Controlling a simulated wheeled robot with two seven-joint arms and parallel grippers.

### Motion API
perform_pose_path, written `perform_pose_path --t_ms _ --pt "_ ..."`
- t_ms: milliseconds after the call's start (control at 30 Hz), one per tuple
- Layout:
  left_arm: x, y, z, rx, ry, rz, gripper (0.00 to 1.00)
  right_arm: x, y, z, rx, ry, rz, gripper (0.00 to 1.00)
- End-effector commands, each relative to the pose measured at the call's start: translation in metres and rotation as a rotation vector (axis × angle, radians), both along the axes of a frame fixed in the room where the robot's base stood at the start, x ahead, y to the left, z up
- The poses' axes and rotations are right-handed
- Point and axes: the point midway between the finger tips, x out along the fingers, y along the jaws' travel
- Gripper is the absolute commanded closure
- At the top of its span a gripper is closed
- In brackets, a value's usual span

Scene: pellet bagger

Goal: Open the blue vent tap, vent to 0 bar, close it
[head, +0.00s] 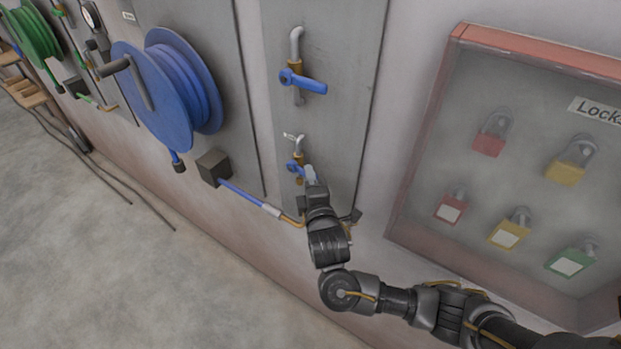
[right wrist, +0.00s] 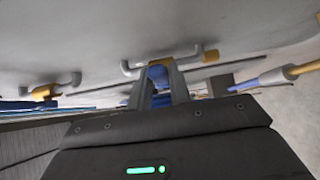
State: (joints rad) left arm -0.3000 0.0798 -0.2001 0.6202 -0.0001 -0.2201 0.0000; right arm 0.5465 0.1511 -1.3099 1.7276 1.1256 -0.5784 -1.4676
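Two blue-handled taps sit one above the other on a grey wall panel in the head view. The upper tap (head: 305,83) has its handle lying across its pipe, pointing right. The lower tap (head: 294,167) is smaller, with a brass body partly hidden by my right gripper (head: 309,174). In the right wrist view, a blue handle (right wrist: 158,74) lies between the two fingers of my right gripper (right wrist: 160,82). The fingers appear closed on it, with little gap on either side. My left gripper is in neither view.
A blue hose reel (head: 165,88) hangs left of the panel, with a dark box (head: 213,167) below it. A lock cabinet (head: 421,150) with several padlocks is at the right. The floor is mostly clear.

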Motion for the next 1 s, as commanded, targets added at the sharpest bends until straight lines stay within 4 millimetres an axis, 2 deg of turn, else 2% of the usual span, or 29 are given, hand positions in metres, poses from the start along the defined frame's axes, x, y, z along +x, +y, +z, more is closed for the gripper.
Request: perform_pose_path --t_ms 33,133,567,1000 --pt "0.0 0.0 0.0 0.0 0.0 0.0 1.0 0.0 0.0 0.0 0.0 0.001 0.0 0.88" --pt "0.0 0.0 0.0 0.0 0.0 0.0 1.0 0.0 0.0 0.0 0.0 0.001 0.0 1.0" --pt "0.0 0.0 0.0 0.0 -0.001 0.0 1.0 0.0 0.0 0.003 -0.028 0.023 -0.001 1.0" --pt "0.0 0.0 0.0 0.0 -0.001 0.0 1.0 0.001 0.004 0.021 -0.258 0.197 0.002 1.0"
